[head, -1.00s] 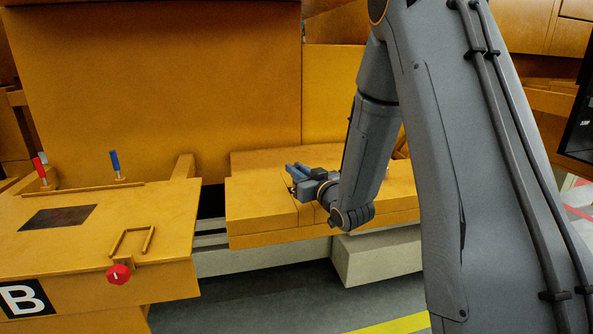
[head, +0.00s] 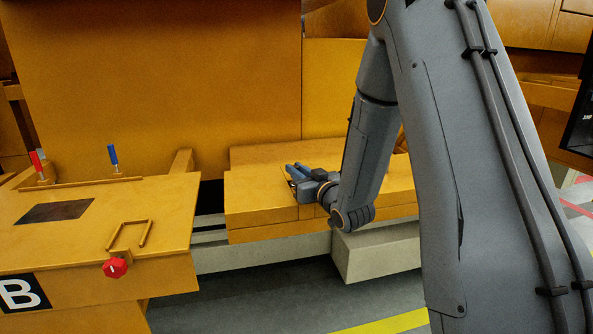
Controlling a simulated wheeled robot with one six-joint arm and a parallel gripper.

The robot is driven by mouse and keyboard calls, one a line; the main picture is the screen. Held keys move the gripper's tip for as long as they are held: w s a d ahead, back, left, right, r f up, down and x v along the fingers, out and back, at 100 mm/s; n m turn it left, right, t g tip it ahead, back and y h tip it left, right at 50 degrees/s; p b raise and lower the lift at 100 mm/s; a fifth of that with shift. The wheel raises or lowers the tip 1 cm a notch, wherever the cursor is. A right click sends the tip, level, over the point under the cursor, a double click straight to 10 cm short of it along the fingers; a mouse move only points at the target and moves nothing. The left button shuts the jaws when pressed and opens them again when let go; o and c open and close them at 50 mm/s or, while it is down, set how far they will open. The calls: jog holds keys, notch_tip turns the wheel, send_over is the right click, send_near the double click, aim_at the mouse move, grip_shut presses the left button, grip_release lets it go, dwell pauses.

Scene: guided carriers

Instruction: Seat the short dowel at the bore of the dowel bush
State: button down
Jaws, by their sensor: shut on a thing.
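My gripper (head: 292,170), with blue-grey fingers, is shut, pointing left and slightly away, just above the yellow block-like ledge (head: 262,207) in the middle. The short dowel between its fingers is too small and too hidden to make out clearly. I cannot pick out the dowel bush or its bore; it may be hidden by my gripper or too small to see.
A tall yellow panel (head: 155,80) stands behind. A gap separates bench and ledge.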

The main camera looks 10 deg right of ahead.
jog(key=shift+f+b, duration=0.5)
jog(key=shift+f, duration=0.2)
jog(key=c, duration=1.6)
grip_release()
jog(key=b+v, duration=0.1)
jog(key=v, duration=0.7)
jog(key=shift+b, duration=0.35)
